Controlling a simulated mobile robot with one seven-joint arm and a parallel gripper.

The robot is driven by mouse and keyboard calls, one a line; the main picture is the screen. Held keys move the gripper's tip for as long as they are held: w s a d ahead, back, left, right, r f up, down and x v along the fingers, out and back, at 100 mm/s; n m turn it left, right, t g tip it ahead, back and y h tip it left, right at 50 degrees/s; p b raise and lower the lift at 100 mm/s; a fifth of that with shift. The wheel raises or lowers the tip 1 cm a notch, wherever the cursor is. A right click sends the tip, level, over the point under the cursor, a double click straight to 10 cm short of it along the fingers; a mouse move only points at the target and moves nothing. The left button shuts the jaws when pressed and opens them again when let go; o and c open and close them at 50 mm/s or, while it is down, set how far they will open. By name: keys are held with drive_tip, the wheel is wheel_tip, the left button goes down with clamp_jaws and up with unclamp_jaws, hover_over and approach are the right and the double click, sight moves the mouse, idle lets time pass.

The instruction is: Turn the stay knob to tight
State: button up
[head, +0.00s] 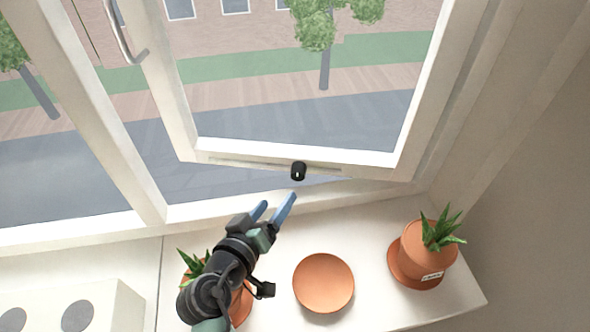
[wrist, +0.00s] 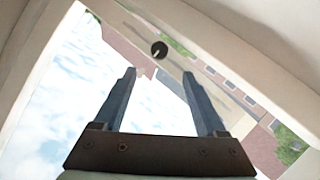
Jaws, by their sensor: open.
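The stay knob (head: 298,171) is a small black cylinder with a white mark, on the bottom rail of the open window sash (head: 340,157). It also shows in the wrist view (wrist: 159,49), ahead of the fingertips and roughly between their lines. My gripper (head: 278,200) is open and empty, with blue fingers pointing up toward the knob. The fingertips are a little short of it and apart from it in the head view. In the wrist view the two fingers (wrist: 159,72) are spread wide with nothing between them.
On the white sill, a potted plant (head: 424,250) stands at right and an empty terracotta dish (head: 323,283) in the middle. Another potted plant (head: 240,305) is partly hidden behind my arm. A white box with grey discs (head: 110,290) sits at lower left. A handle (head: 124,35) is at upper left.

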sight(296, 176)
drive_tip(key=x, duration=1.2)
drive_tip(key=shift+r, duration=0.15)
clamp_jaws()
